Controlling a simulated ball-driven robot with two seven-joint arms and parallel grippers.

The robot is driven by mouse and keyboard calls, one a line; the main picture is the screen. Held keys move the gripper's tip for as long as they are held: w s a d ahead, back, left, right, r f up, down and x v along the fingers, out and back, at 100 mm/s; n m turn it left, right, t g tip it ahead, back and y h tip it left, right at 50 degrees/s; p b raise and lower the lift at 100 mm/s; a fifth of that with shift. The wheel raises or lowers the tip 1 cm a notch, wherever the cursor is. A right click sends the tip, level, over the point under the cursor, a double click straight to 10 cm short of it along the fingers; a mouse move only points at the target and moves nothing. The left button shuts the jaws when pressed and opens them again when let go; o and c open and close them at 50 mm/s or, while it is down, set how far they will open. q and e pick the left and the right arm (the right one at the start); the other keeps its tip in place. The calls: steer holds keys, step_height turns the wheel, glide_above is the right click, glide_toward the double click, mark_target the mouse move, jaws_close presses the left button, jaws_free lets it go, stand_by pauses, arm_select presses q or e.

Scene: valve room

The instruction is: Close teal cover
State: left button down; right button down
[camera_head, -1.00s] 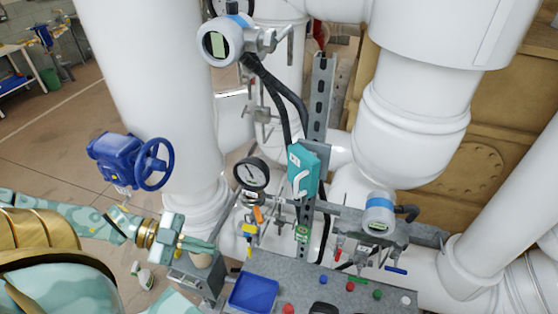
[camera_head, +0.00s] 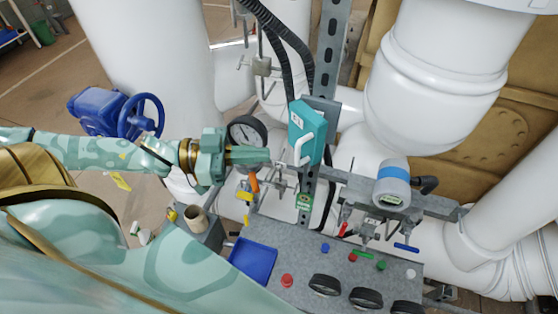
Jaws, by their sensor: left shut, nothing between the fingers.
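The teal cover (camera_head: 305,122) is a box-like piece with a white handle, mounted on an upright metal strut near the middle of the head view. I cannot tell for sure whether it is open or shut. My left gripper (camera_head: 262,155), teal-green with a brass-coloured wrist ring, points right, its fingers shut and empty. Its fingertips show just left of the white handle, with a small gap in the picture. It overlaps the lower edge of a round dial gauge (camera_head: 246,132). My right gripper is out of view.
A grey panel (camera_head: 310,262) below carries coloured buttons, black knobs and a blue tray (camera_head: 253,261). A blue valve wheel (camera_head: 140,117) stands at left. A digital gauge (camera_head: 393,185) is right of the cover. Large white pipes (camera_head: 430,90) close in the back and right.

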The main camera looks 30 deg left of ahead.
mark_target(298, 137)
arm_select(q)
steer(key=shift+b+x, duration=0.35)
steer(key=shift+x, duration=1.9)
steer(key=shift+s+r, duration=0.1)
steer(key=shift+s, duration=0.05)
